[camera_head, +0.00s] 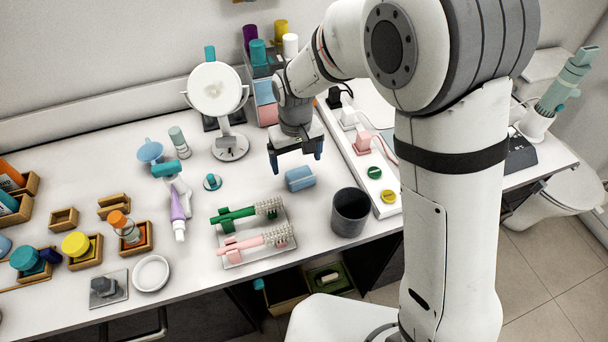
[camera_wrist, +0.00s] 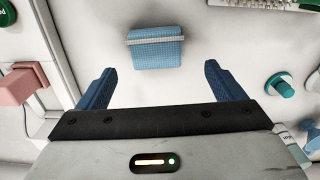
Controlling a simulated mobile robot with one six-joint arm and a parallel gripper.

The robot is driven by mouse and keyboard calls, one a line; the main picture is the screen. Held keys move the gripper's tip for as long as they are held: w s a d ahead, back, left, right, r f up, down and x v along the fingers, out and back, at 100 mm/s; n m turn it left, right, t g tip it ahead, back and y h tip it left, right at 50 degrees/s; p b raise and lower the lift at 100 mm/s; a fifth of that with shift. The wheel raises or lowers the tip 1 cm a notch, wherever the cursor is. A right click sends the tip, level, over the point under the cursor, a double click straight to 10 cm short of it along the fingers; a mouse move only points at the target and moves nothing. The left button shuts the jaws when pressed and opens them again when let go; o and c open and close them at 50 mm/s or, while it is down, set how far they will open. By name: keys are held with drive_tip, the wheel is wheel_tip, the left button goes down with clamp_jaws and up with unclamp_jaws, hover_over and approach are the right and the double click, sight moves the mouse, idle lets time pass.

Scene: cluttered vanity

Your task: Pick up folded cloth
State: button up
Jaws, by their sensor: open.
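The folded cloth (camera_head: 300,178) is a small light-blue bundle with a pale band, lying on the white vanity top near its middle. In the wrist view the cloth (camera_wrist: 156,48) lies beyond the fingertips, roughly centred between them. My gripper (camera_head: 296,160) is above the counter, behind the cloth, with its blue fingers pointing down. In the wrist view my gripper (camera_wrist: 158,80) has its two fingers wide apart with nothing between them. The cloth is not touched by either finger.
A dark grey cup (camera_head: 350,212) stands right of the cloth. A tray (camera_head: 258,250) with green and pink brushes lies front left. A round mirror (camera_head: 217,92) stands back left. A white board (camera_head: 372,165) with a pink plug lies at right. Counter around the cloth is bare.

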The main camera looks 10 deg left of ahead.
sight(300, 174)
drive_tip(key=f, duration=0.3)
drive_tip(key=f+p, duration=0.1)
drive_tip(key=f, duration=0.1)
drive_tip(key=shift+s+d+f, duration=0.1)
drive_tip(key=shift+d+f, duration=0.15)
drive_tip(key=shift+d, duration=0.15)
drive_tip(key=c, duration=1.1)
